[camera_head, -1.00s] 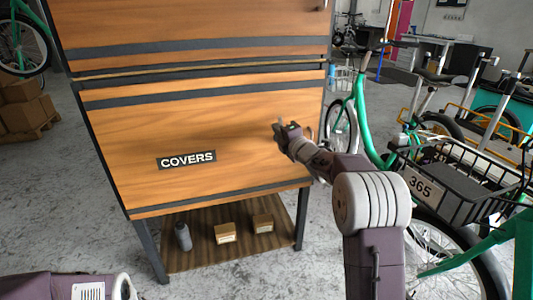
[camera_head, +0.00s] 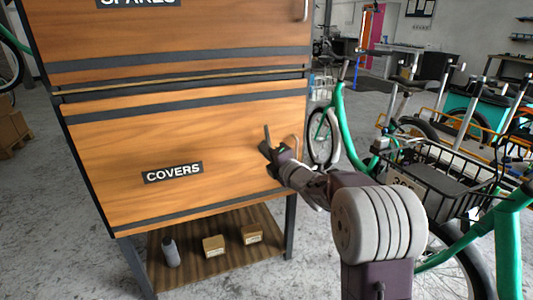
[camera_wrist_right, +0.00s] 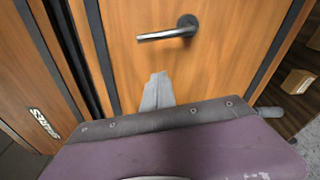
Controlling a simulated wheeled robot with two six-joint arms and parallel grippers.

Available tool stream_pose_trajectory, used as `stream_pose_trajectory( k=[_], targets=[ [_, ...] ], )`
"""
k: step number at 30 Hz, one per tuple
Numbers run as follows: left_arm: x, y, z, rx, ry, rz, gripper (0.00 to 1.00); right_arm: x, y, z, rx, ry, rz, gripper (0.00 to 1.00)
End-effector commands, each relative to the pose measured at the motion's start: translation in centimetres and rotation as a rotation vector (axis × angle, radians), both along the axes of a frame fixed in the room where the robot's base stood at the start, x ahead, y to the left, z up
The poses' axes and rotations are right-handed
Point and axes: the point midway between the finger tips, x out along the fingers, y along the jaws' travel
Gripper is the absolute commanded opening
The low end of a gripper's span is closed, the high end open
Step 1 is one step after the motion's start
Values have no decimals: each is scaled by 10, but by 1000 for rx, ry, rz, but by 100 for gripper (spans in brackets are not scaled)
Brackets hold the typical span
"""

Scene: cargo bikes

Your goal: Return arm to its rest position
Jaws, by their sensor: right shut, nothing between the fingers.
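My right gripper (camera_head: 267,142) is in front of the wooden cabinet door labelled COVERS (camera_head: 173,173), near its right edge. In the right wrist view its fingers (camera_wrist_right: 157,90) are together and hold nothing. A metal lever handle (camera_wrist_right: 167,33) on the door lies beyond the fingertips there, with a visible gap between. The door looks closed. My left gripper is not in view.
The upper door carries a SPARES label (camera_head: 138,2). Two small boxes (camera_head: 214,245) and a grey bottle (camera_head: 170,252) stand on the low shelf. A green cargo bike (camera_head: 500,235) with a black basket (camera_head: 445,175) is close to my right arm.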

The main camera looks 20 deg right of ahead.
Motion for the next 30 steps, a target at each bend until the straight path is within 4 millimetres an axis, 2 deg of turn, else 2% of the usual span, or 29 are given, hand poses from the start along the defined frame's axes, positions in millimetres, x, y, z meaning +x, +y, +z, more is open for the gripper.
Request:
stream_pose_trajectory(
  k=[6, 19, 20, 22, 23, 24, 25, 26, 27, 29, 30],
  targets=[
    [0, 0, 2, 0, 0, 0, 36, -15, -2, 0, 0, 0, 0, 0],
    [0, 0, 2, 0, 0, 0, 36, -15, -1, 0, 0, 0, 3, 0],
    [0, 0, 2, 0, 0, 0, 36, -15, 3, 1, 0, 0, 10, 0],
    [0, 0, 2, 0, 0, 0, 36, -15, 23, 9, -5, -16, 47, 0],
    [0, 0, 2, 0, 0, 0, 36, -18, 38, 13, -5, -21, 73, 0],
    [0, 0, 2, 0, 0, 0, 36, -27, 64, 10, 18, -4, 104, 0],
    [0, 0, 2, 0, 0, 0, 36, -38, 77, -8, 72, 69, 86, 0],
    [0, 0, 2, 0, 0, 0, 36, -47, 78, -33, 159, 170, 36, 0],
    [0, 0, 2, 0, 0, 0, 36, -62, 77, -65, 280, 302, -41, 0],
    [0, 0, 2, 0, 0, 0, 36, -89, 72, -110, 454, 481, -170, 0],
    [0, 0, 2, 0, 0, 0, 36, -109, 69, -137, 561, 587, -263, 0]
  ],
)
